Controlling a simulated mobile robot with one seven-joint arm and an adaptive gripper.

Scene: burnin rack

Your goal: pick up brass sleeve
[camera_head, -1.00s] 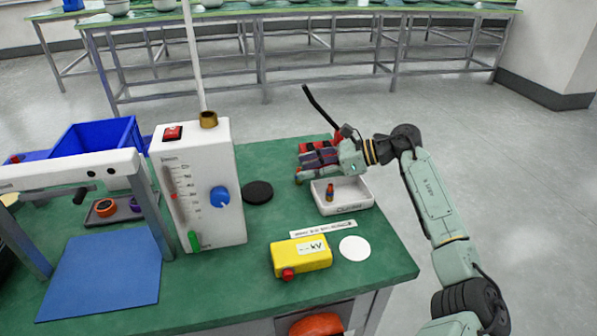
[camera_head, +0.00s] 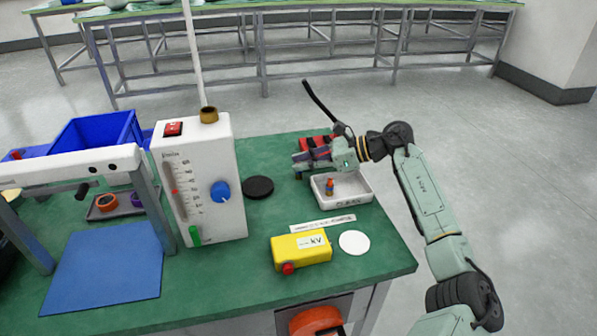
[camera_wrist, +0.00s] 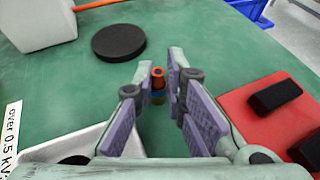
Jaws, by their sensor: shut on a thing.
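A brass-coloured sleeve (camera_head: 208,115) sits around the white rod (camera_head: 195,60) on top of the white instrument box (camera_head: 200,185). It is well to the left of my gripper. My gripper (camera_head: 299,172) is low behind the white tray, at the table's right side. In the wrist view my gripper (camera_wrist: 159,85) points at the green top, its fingertips shut on a small orange, blue and yellow piece (camera_wrist: 157,79). The lower part of that piece is partly hidden by the fingers.
A white tray (camera_head: 361,197) holds a small red-and-blue piece (camera_head: 329,187). A yellow kV unit (camera_head: 302,250) and white disc (camera_head: 354,243) are in front. A black disc (camera_head: 258,187) lies beside the box. A red mat (camera_wrist: 265,118) with black blocks is right in the wrist view.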

